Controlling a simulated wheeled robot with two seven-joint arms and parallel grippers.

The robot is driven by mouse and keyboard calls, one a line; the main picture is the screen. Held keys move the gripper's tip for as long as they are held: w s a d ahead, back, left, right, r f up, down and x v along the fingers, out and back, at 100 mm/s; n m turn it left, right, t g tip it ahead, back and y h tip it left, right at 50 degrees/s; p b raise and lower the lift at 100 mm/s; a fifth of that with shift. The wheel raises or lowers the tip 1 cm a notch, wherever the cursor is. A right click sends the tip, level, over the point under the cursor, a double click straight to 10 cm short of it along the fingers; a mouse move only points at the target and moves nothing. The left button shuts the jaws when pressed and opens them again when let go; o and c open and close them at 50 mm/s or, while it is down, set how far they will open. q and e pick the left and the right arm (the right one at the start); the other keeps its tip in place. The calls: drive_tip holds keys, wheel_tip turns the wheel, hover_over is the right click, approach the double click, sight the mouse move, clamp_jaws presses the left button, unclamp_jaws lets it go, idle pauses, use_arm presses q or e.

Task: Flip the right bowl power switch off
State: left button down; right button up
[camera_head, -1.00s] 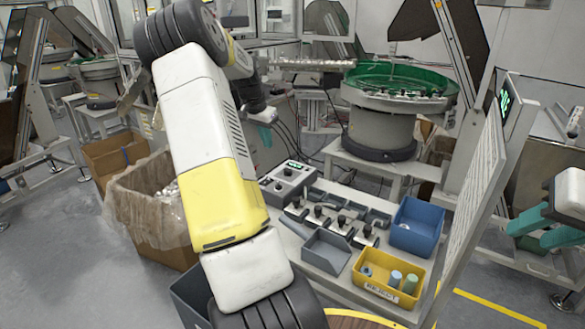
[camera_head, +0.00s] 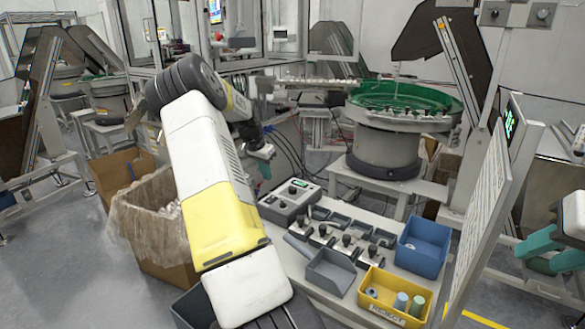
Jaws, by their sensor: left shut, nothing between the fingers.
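The right bowl feeder (camera_head: 385,145) is a grey drum with a green bowl (camera_head: 405,97), standing on a white stand right of centre. At the top right edge, a grey panel carries two small round knobs or switches, a left one (camera_head: 495,13) and a right one (camera_head: 541,14). Which is the bowl power switch, and its position, I cannot tell. My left gripper (camera_head: 264,168) has teal fingers and is shut and empty, left of the feeder and well away from the panel. My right gripper (camera_head: 541,252) is at the right edge, partly cut off, below the panel.
A grey control box (camera_head: 290,201) with a lit display sits on the workbench. Blue (camera_head: 421,246) and yellow (camera_head: 390,299) bins stand near it. A tall white board (camera_head: 485,220) rises at the bench's right end. A lined carton (camera_head: 150,250) stands left.

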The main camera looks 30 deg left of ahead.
sight(272, 197)
use_arm(q)
drive_tip(key=x, duration=0.8)
drive_tip(key=shift+s+a+f, duration=0.1)
drive_tip(key=shift+s+f, duration=0.15)
drive_tip(key=shift+f, duration=0.15)
drive_tip(key=shift+w+f, duration=0.1)
drive_tip(key=shift+f, duration=0.1)
drive_tip(key=shift+s+f, duration=0.1)
drive_tip(key=shift+s, duration=0.85)
